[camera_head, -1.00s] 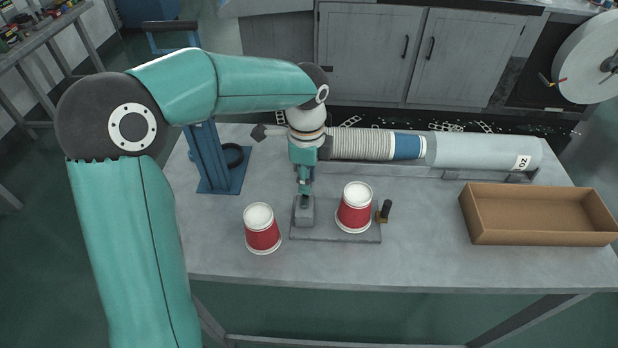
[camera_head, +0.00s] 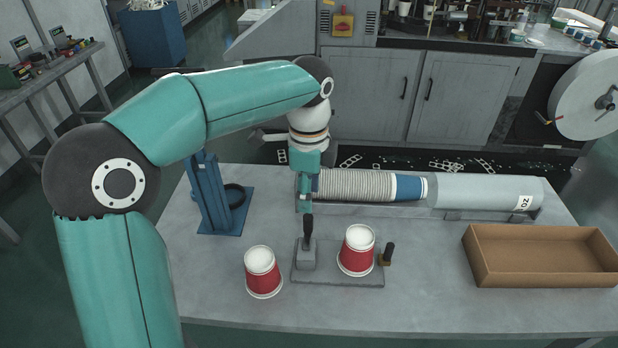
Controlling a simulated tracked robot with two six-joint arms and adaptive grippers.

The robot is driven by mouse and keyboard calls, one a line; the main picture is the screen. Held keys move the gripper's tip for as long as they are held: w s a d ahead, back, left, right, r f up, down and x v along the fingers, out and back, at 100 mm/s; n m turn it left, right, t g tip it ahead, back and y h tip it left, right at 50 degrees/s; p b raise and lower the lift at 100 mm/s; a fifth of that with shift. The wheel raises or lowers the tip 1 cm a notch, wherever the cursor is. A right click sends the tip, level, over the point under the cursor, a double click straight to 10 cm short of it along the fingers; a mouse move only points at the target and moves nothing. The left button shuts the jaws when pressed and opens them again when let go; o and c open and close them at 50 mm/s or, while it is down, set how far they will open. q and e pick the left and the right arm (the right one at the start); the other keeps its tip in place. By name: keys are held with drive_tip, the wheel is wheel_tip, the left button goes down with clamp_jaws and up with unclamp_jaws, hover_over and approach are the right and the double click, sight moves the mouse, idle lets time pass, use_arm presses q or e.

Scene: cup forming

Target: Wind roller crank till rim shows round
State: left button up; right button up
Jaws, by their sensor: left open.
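The roller fixture (camera_head: 340,278) is a low grey plate on the table. A red and white cup (camera_head: 357,251) stands on it, and its white top faces up. A small dark upright handle (camera_head: 388,253) on a brown base is just right of that cup. A grey block (camera_head: 306,255) with a dark upright handle (camera_head: 308,228) is at the plate's left end. My left gripper (camera_head: 306,204) is open and points down above this handle, apparently around or just over its top; contact is unclear. My right gripper is not in view.
A second red and white cup (camera_head: 262,272) stands left of the plate. A cardboard tray (camera_head: 543,258) is at the right. Behind lie a ribbed cup stack (camera_head: 360,186) and a grey tube (camera_head: 480,192). A blue stand (camera_head: 208,195) is at the back left.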

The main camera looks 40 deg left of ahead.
use_arm(q)
drive_tip(key=shift+r, duration=1.7)
drive_tip(key=shift+f, duration=0.1)
